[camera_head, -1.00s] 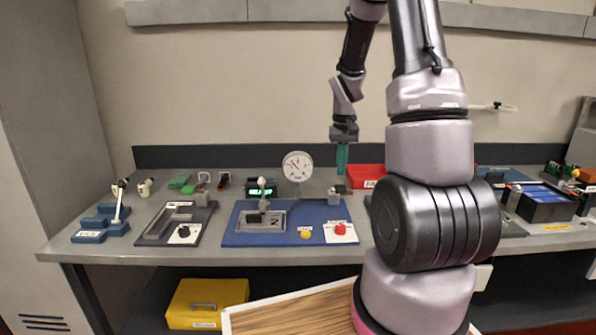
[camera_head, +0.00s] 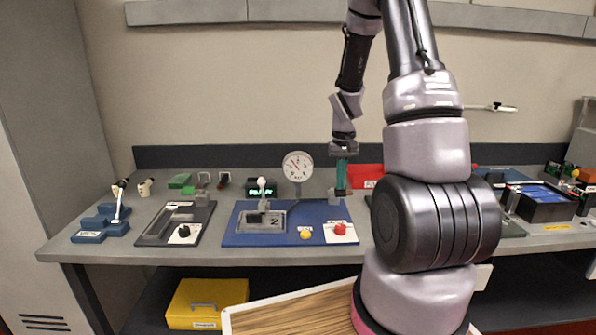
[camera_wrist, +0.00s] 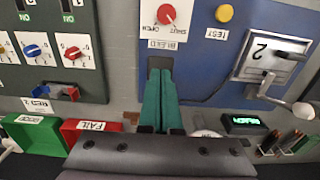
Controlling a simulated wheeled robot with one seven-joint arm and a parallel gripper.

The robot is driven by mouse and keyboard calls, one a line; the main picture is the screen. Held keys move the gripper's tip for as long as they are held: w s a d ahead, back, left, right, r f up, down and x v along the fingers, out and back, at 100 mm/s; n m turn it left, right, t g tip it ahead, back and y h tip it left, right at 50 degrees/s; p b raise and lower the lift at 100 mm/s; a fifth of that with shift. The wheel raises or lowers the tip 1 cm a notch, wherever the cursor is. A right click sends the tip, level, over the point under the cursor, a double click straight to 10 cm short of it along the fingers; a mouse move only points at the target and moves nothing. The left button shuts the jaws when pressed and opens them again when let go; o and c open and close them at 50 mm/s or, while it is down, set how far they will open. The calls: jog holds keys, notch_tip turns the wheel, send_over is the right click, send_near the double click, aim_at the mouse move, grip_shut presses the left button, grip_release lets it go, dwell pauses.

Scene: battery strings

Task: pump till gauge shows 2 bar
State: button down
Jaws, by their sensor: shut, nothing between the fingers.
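The round white gauge (camera_head: 297,165) stands behind a blue board (camera_head: 235,233); its needle slants up-left, its reading too small to make out. On the board is the pump lever with a white ball (camera_head: 262,181), upright beside a plate marked 2 (camera_head: 274,221). The ball also shows in the wrist view (camera_wrist: 305,109). A red bleed knob (camera_head: 340,229), labelled open and shut (camera_wrist: 167,14), sits at the board's right. My gripper (camera_head: 342,190) is shut and empty, teal fingers pointing down, right of the gauge. Its fingertips (camera_wrist: 161,72) appear near a small grey block; contact is unclear.
A yellow test button (camera_head: 305,235) is left of the red knob. A green-lit display (camera_head: 262,189) stands behind the lever. A red tray (camera_head: 368,174) marked FAIL lies behind my arm. Another device board (camera_head: 150,236) is at the left.

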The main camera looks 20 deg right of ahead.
jog(key=shift+s+f, duration=0.2)
jog(key=shift+f, duration=2.1)
jog(key=shift+r, duration=0.1)
jog(key=shift+w+d+r, duration=0.1)
jog(key=shift+w+r, duration=0.1)
jog(key=shift+r, duration=1.45)
jog(key=shift+w+a+r, duration=0.1)
jog(key=shift+w+r, duration=0.05)
jog(key=shift+r, duration=1.5)
jog(key=shift+w+d+r, duration=0.1)
jog(key=shift+w+r, duration=0.1)
jog(key=shift+r, duration=1.45)
notch_tip(320, 180, up, 9)
jog(key=t, duration=0.2)
send_over(340, 194)
jog(key=a, duration=0.3)
jog(key=s+a+r+t+y, duration=0.1)
jog(key=s+a+r+t, duration=0.1)
jog(key=s+a+r, duration=0.2)
jog(key=s+a+r+m+t+y, duration=0.1)
jog(key=s+a+r+t, duration=0.2)
jog(key=s+r, duration=0.7)
jog(key=s+a, duration=0.2)
jog(key=s, duration=0.1)
jog(key=shift+s+a+r, duration=0.25)
jog(key=shift+s+r, duration=0.1)
jog(key=shift+s, duration=0.05)
